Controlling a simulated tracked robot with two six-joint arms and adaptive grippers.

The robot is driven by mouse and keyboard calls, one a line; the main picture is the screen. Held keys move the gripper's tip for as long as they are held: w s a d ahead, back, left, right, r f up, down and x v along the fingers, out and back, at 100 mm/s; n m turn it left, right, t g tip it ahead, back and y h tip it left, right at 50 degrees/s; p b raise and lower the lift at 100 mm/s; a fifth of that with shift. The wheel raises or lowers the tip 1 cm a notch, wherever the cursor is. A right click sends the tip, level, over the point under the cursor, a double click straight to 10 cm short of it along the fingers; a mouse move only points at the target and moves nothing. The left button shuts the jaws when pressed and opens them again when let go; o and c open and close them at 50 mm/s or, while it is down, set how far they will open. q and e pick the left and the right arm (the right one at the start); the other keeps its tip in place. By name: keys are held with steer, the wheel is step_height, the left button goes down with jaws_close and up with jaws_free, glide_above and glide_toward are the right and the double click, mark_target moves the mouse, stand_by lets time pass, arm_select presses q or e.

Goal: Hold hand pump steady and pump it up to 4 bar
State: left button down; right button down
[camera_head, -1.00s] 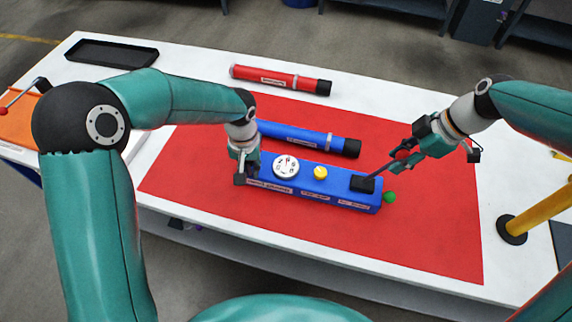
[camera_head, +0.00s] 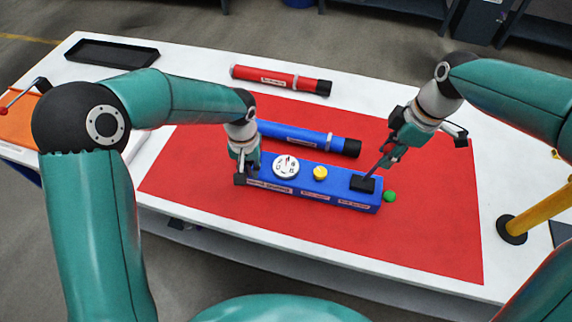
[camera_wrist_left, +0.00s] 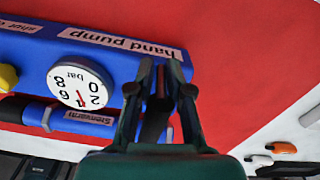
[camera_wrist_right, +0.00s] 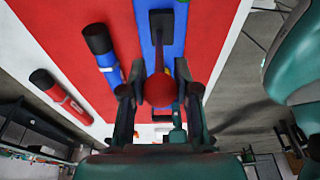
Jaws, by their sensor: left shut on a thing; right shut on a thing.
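The blue hand pump (camera_head: 335,182) lies on the red mat with its gauge, yellow button and black lever base on top. My left gripper (camera_head: 241,176) is shut on the pump's left end; the left wrist view shows its fingers at that end (camera_wrist_left: 160,85). The white gauge (camera_wrist_left: 80,84) appears upside down there, with its red needle between the 2 and the 6. My right gripper (camera_wrist_right: 160,100) is shut on the red knob (camera_wrist_right: 159,89) of the pump lever (camera_head: 376,166). The lever tilts up and right; its knob is hidden in the head view.
A blue tube (camera_head: 312,140) lies just behind the pump, and a red tube (camera_head: 282,80) lies farther back. A black tray (camera_head: 110,53) is at the back left. A yellow post (camera_head: 536,215) stands at the right. The mat's front is clear.

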steer(key=shift+w+a+r+h, duration=0.1)
steer(key=shift+a+r+h, duration=0.05)
steer(key=shift+a+h, duration=0.15)
steer(key=shift+w+a+h, duration=0.15)
steer(key=shift+a+h, duration=0.65)
steer(key=shift+a, duration=0.1)
steer(key=shift+w+a+g+h, duration=0.1)
steer(key=shift+a+g+h, duration=0.2)
steer(key=shift+a+h, duration=0.55)
steer(key=shift+a, duration=0.1)
